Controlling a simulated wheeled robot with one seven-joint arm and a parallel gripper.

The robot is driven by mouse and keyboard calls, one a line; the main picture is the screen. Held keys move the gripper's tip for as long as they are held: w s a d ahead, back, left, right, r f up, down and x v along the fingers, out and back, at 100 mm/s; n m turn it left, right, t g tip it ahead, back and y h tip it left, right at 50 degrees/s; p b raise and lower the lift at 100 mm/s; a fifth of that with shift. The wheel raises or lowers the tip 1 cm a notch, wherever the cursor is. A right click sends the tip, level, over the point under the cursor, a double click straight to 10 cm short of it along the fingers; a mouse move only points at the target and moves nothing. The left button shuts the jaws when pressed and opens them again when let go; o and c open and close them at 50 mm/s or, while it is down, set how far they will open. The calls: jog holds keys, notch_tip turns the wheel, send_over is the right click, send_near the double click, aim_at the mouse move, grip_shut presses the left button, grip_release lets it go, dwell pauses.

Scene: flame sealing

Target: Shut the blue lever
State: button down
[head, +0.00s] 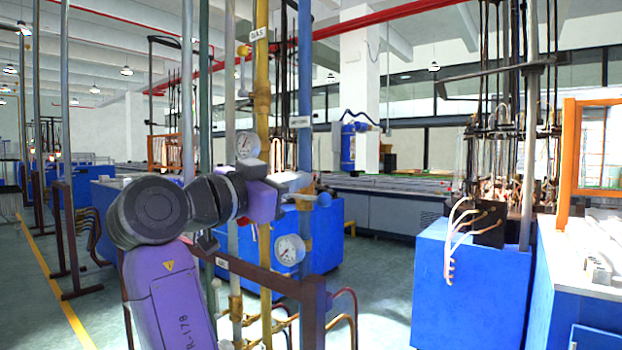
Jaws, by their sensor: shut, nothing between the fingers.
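A blue vertical pipe (304,120) stands just right of a yellow pipe in the middle of the head view. A small blue lever (323,199) shows at this pipe, pointing to the right and roughly level. My gripper (298,181) is at the end of my purple and black arm, right beside the blue pipe and just above and left of the lever. It is shut and empty. Its fingers are small here, and I cannot tell whether they touch the lever. My gripper and wrist partly hide the valve area.
A yellow gas pipe (262,90) and two round gauges (289,249) stand close around my arm. A dark brown rail (262,276) crosses below. Blue cabinets (471,290) stand at the right. Free floor (375,275) shows between them.

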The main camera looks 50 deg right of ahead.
jog(key=a, duration=0.3)
jog(key=shift+a+f, duration=0.1)
jog(key=shift+a, duration=0.15)
dwell(0.4)
